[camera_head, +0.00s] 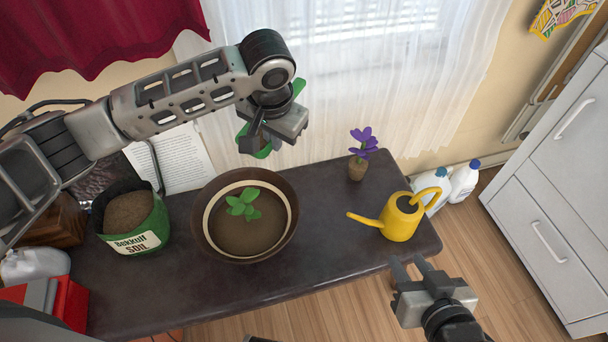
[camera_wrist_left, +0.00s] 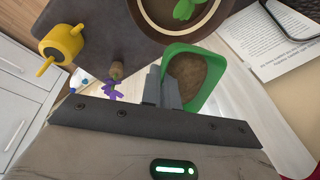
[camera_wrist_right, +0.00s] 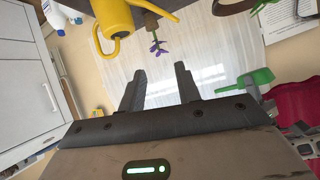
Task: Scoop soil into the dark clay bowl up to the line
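The dark clay bowl (camera_head: 204,240) stands mid-table, with a pale line around its inside, brown soil and a green seedling (camera_head: 243,204) in it. The bowl's edge also shows in the left wrist view (camera_wrist_left: 213,22). A green soil bag (camera_head: 150,226) labelled "Bekkuif SOIL", full of brown soil, stands left of the bowl. My left gripper (camera_head: 256,138) is shut on a green scoop (camera_head: 263,153), above and behind the bowl. The left wrist view shows brown soil in the scoop (camera_wrist_left: 209,100). My right gripper (camera_head: 413,271) is open and empty off the table's front right edge.
A yellow watering can (camera_head: 400,222) and a purple-flowered plant in a small pot (camera_head: 357,171) stand on the right of the dark table (camera_head: 310,270). An open book (camera_head: 183,158) leans at the back left. White bottles (camera_head: 464,182) and a grey cabinet (camera_head: 555,195) stand right.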

